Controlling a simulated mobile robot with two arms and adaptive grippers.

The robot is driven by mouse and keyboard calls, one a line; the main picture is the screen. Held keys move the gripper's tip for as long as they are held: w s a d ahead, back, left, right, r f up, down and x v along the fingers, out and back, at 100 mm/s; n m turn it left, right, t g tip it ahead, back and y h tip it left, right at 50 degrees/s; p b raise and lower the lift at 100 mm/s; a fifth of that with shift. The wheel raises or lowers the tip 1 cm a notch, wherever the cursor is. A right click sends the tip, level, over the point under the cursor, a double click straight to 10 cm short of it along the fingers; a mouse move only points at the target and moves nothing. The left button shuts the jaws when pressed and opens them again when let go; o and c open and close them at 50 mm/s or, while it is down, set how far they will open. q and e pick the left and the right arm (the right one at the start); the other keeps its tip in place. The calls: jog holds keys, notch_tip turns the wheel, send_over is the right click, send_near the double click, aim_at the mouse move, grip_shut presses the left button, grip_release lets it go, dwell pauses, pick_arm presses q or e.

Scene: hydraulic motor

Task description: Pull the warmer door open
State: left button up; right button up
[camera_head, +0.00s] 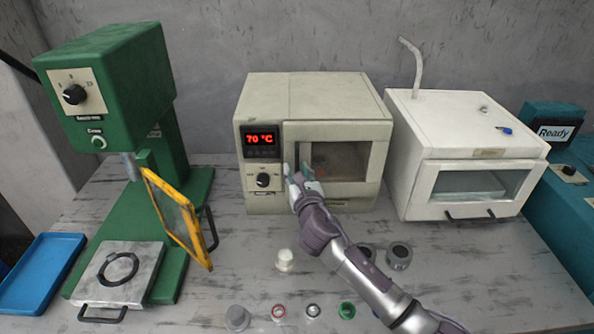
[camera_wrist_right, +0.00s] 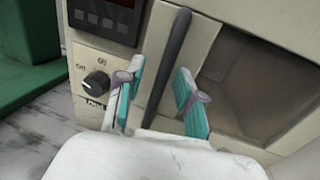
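The warmer (camera_head: 315,92) is a beige box at the back middle of the table, with a red 70 °C display and a dial. Its windowed door (camera_head: 357,133) looks closed, and the window also shows in the right wrist view (camera_wrist_right: 250,95). The door's dark upright handle (camera_wrist_right: 176,45) stands on the left side of the door. My right gripper (camera_wrist_right: 160,70) is open at the handle, with one teal-padded finger on each side and gaps visible. In the head view the right gripper (camera_head: 299,175) covers part of the handle. My left gripper is not in view.
A green press (camera_head: 105,85) with a yellow-framed guard (camera_head: 178,218) stands at left. A white cabinet (camera_head: 455,125) stands close to the right of the warmer. Small parts, including a white one (camera_head: 285,260) and a green ring (camera_head: 346,310), lie in front.

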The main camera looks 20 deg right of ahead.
grip_shut()
jog(key=shift+s, duration=0.1)
dwell(0.4)
